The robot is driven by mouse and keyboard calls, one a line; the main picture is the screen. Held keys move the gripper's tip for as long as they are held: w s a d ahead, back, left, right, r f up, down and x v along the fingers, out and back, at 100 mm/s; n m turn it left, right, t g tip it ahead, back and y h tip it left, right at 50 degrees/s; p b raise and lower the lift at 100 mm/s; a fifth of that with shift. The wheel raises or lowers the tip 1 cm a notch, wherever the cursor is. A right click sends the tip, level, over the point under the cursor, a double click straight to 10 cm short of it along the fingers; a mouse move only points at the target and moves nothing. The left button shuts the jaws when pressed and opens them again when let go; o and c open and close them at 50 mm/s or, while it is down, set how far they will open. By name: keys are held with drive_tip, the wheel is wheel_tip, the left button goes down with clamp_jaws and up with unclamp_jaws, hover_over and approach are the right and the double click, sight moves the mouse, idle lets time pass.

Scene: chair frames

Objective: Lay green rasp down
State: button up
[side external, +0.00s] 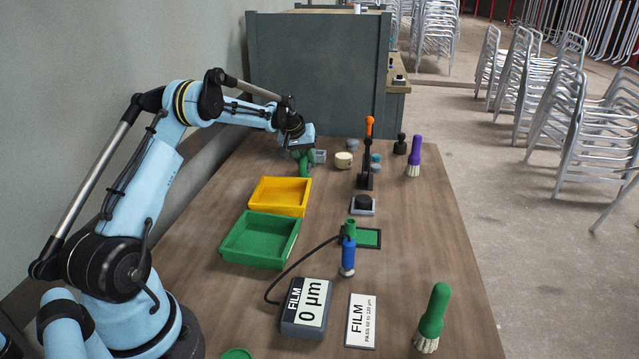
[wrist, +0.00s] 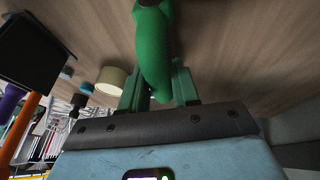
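The green rasp (side external: 304,164) is at the far end of the wooden table, under my gripper (side external: 301,150). In the wrist view its smooth green handle (wrist: 153,42) lies between the two greenish fingers of my gripper (wrist: 158,88), which look closed on it. The handle's rounded end is near the palm; its other end runs out of the top of the wrist view. The rasp's working part is not clear in either view. I cannot tell whether the rasp touches the table.
A yellow tray (side external: 280,181) and a green tray (side external: 232,257) stand nearer on the left. A cream cylinder (side external: 343,160) and an orange-handled tool (side external: 369,128) are right of my gripper. A purple-handled brush (side external: 414,152) is farther right. A grey cabinet (side external: 318,65) stands behind. Bare wood lies between.

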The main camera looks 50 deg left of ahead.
drive_tip(key=o, duration=0.5)
drive_tip(key=shift+c, duration=0.2)
drive_tip(key=shift+r, duration=0.1)
drive_tip(key=v, duration=1.2)
drive_tip(key=shift+s, duration=0.1)
